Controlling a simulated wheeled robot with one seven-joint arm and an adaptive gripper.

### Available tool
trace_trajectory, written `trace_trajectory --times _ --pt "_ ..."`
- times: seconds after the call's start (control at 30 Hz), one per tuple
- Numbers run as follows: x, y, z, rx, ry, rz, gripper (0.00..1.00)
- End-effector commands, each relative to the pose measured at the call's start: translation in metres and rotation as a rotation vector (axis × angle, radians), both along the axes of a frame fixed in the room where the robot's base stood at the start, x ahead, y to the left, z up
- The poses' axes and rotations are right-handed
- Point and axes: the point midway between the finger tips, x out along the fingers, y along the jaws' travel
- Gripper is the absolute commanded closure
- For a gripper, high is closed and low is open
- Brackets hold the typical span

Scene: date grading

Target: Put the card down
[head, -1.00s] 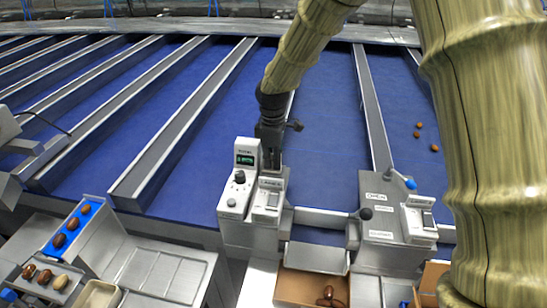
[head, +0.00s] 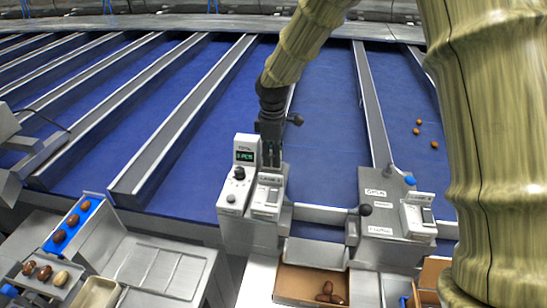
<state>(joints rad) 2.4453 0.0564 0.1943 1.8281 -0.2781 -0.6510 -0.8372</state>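My gripper (head: 271,160) points down at the upper edge of a pale card-like plate (head: 269,192) with small printed lettering. The plate stands on the grey metal station, right of the counter unit (head: 239,178) with its green display. The fingertips are dark and small and overlap the plate's top edge. I cannot tell whether they grip it or are just apart from it. A similar pale plate (head: 418,213) is on the right station.
The right station (head: 385,245) has a black-knobbed lever (head: 365,209) and a blue-tipped lever (head: 409,180). Below, an open box (head: 290,283) holds brown dates (head: 330,293). Blue lanes with metal dividers lie behind. A tray of dates (head: 75,222) is at left.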

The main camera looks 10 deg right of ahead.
Motion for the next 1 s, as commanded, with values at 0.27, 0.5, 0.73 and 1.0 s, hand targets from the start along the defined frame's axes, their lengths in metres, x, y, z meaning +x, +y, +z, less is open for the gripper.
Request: trace_trajectory --times 0.27,0.5,0.73,1.0 --pt "0.001 0.000 0.036 0.001 -0.004 0.000 0.71" --pt "0.001 0.000 0.076 0.002 -0.004 -0.002 0.71" --pt "0.000 0.000 0.104 0.001 -0.001 -0.001 0.71" --pt "0.000 0.000 0.114 0.000 0.000 0.000 0.71"
